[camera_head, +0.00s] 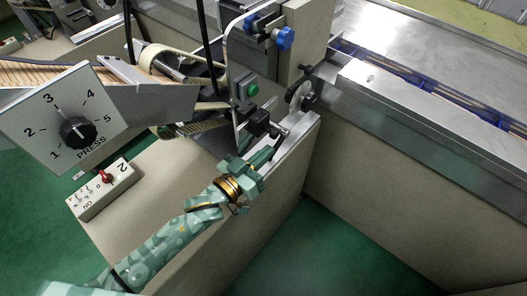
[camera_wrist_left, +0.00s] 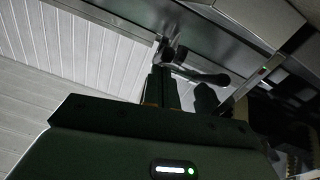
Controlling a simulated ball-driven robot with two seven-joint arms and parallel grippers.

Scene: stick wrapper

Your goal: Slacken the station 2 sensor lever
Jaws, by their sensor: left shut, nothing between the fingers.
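My left gripper (camera_head: 273,146) reaches up from the lower left in the head view, at the metal ledge below a black clamp block (camera_head: 260,122). A small metal lever (camera_head: 283,131) sticks out of this block just above my fingertips; I take it to be the sensor lever. In the left wrist view my shut fingers (camera_wrist_left: 157,84) point at a bright fitting, and a grey lever arm (camera_wrist_left: 207,77) with a rounded end lies just right of them. The fingers hold nothing. I cannot tell whether they touch the lever. My right gripper is not in view.
A PRESS dial plate (camera_head: 68,122) and a switch box marked 2 (camera_head: 103,188) with a red knob stand at the left. A green button (camera_head: 251,90), blue knobs (camera_head: 285,38) and a round disc (camera_head: 301,96) are above the gripper. A conveyor (camera_head: 440,85) runs right. Green floor is clear below.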

